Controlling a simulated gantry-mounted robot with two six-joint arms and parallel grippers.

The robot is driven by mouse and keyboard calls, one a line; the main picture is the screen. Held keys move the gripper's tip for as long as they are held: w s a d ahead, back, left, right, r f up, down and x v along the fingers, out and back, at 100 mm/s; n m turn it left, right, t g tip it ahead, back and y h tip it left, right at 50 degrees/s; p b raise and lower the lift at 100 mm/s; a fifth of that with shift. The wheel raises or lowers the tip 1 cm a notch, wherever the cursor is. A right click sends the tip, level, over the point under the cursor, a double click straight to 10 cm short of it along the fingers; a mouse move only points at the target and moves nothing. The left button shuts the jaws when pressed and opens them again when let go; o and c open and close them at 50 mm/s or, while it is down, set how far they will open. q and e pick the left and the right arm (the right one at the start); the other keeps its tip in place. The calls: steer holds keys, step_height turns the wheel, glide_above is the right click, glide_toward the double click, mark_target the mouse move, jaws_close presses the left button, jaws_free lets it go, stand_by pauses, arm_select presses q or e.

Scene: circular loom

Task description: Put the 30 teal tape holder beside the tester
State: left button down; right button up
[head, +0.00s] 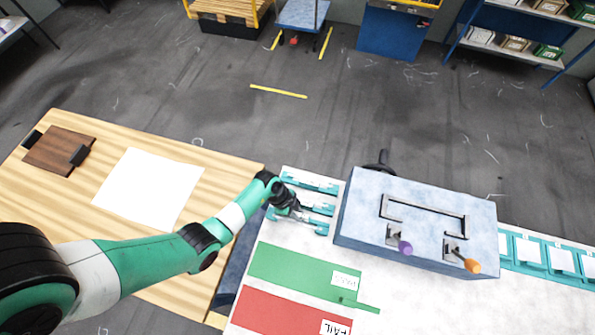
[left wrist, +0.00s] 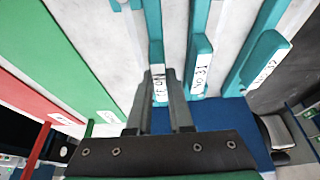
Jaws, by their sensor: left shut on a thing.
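The tester, a blue-grey box (head: 350,238) with purple and orange knobs, stands on the white bench top in the head view. Several teal tape holders lie left of it. My left gripper (head: 298,213) is over the one nearest the green area. In the left wrist view my left gripper (left wrist: 167,98) is shut on a teal holder (left wrist: 154,28) near its labelled end; the label, partly between the fingers, seems to read 30. Two more labelled teal holders, a middle one (left wrist: 199,48) and a right one (left wrist: 262,50), lie beside it. My right gripper is not in view.
A green area (head: 300,270) and a red FAIL area (head: 285,310) lie in front of the holders. More teal holders (head: 530,251) with white cards lie right of the tester. A wooden table (head: 70,210) with white paper (head: 150,190) is at left.

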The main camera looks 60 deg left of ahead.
arm_select(q)
steer(key=shift+f+b, duration=0.35)
steer(key=shift+f, duration=0.15)
steer(key=c, duration=0.7)
jaws_free()
steer(key=shift+c, duration=0.2)
steer(key=p+v, duration=0.4)
steer(key=v, duration=0.7)
steer(key=shift+a+r+p, duration=0.15)
steer(key=shift+r+p, duration=0.15)
steer(key=shift+p, duration=0.05)
